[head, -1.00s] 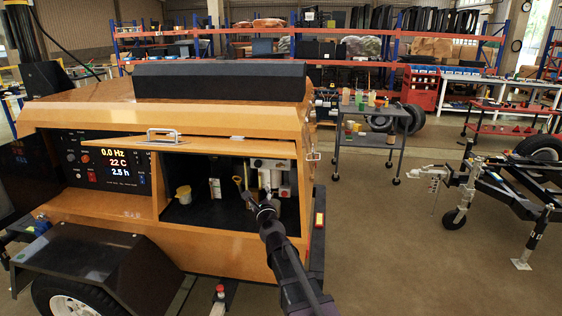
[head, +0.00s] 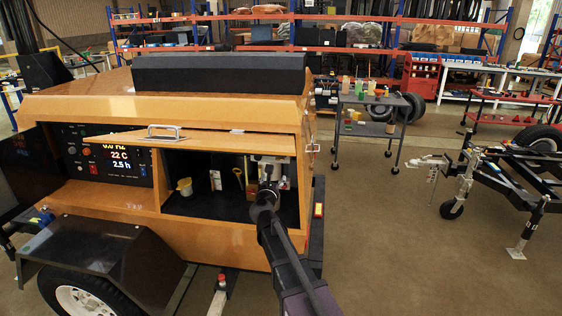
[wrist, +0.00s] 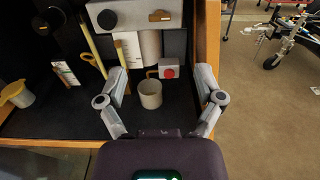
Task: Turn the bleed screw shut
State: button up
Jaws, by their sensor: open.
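My gripper (wrist: 160,76) is open and empty, its fingers spread wide at the mouth of the open compartment. In the wrist view a grey filter head (wrist: 138,16) is at the top, with a black knob (wrist: 107,18) and a small brass-coloured fitting (wrist: 159,16), which may be the bleed screw. White cylinders (wrist: 149,47) hang below it. A red button on a light box (wrist: 169,72) shows between the fingers, further back. In the head view my gripper (head: 268,190) covers part of the filter area.
A light cup (wrist: 151,94) stands on the compartment floor between the fingers. A yellow-handled dipstick (wrist: 92,52), a tag (wrist: 66,73) and a yellow cup (wrist: 17,93) are to the left. The orange side wall (wrist: 207,40) is close on the right.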

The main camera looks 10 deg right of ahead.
aim_at(280, 159)
jog(key=x, duration=1.3)
jog(key=shift+w+d, duration=0.1)
jog(key=shift+w, duration=0.2)
